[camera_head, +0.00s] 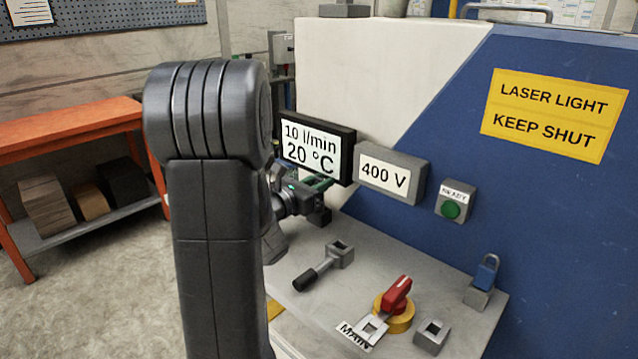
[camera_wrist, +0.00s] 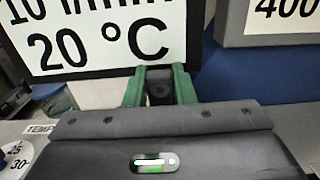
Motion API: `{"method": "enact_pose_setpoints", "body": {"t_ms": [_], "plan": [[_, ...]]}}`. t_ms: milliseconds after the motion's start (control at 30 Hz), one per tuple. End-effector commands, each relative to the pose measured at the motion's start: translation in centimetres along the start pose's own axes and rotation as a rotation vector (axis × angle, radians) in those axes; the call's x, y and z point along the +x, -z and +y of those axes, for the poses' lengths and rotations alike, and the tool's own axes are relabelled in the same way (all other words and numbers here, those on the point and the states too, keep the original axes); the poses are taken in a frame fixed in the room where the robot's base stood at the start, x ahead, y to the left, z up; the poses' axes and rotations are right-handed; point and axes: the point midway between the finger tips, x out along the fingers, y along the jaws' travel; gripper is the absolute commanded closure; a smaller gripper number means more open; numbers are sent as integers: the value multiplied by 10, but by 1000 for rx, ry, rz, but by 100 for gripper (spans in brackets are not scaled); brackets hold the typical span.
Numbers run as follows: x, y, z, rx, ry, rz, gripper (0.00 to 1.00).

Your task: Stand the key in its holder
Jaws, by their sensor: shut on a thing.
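A grey block with a square opening (camera_head: 432,336) stands at the bench's front right and looks empty. Which block is the key's holder cannot be told.
A red rotary switch (camera_head: 397,294) on a yellow base sits by the "MAIN" label. A blue padlock (camera_head: 487,270) stands on a block at the right. The display (camera_head: 316,148) and "400 V" box (camera_head: 391,176) jut out close to my gripper. Bare bench lies around the lever.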

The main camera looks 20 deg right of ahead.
Motion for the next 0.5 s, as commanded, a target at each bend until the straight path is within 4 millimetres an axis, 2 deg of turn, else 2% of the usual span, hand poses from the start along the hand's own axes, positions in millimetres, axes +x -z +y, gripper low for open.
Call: {"method": "enact_pose_setpoints", "body": {"t_ms": [500], "plan": [[0,14,0,0,0,-1,100]]}}
